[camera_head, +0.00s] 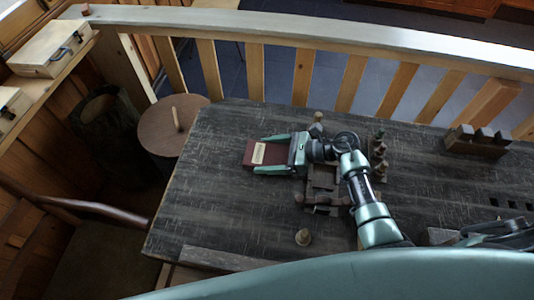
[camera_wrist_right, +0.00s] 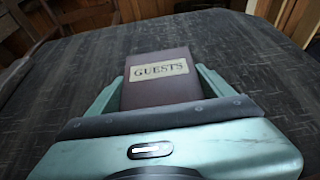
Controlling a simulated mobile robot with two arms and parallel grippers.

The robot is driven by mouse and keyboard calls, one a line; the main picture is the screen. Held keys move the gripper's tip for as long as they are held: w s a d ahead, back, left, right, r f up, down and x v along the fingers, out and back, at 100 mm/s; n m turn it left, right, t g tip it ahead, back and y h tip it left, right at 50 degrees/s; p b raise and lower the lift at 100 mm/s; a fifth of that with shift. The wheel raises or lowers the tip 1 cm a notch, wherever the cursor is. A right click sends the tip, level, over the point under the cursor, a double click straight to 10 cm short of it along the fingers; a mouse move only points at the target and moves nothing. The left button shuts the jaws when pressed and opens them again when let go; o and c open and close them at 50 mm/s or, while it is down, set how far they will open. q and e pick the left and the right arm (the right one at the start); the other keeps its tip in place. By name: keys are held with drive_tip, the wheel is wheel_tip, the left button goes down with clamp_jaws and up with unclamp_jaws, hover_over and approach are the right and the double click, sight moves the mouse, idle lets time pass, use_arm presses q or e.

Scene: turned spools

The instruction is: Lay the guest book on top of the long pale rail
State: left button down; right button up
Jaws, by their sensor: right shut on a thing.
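The guest book (camera_head: 263,162) is dark red with a cream label. In the wrist view the label on the book (camera_wrist_right: 161,88) reads GUESTS. My right gripper (camera_head: 262,156) is shut on it, a finger along each side, over the left part of the dark table. I cannot tell whether the book touches the table top. The long pale rail (camera_head: 300,27) runs across the back of the head view, above wooden slats and beyond the table's far edge. My left gripper does not show in either view.
A round stool-like disc (camera_head: 165,125) with a peg stands left. Wooden boxes (camera_head: 52,48) sit on a shelf.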

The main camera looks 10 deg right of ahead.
drive_tip(key=shift+f+b, duration=0.15)
drive_tip(key=shift+b, duration=0.15)
drive_tip(key=o, duration=1.6)
drive_tip(key=shift+c, duration=0.2)
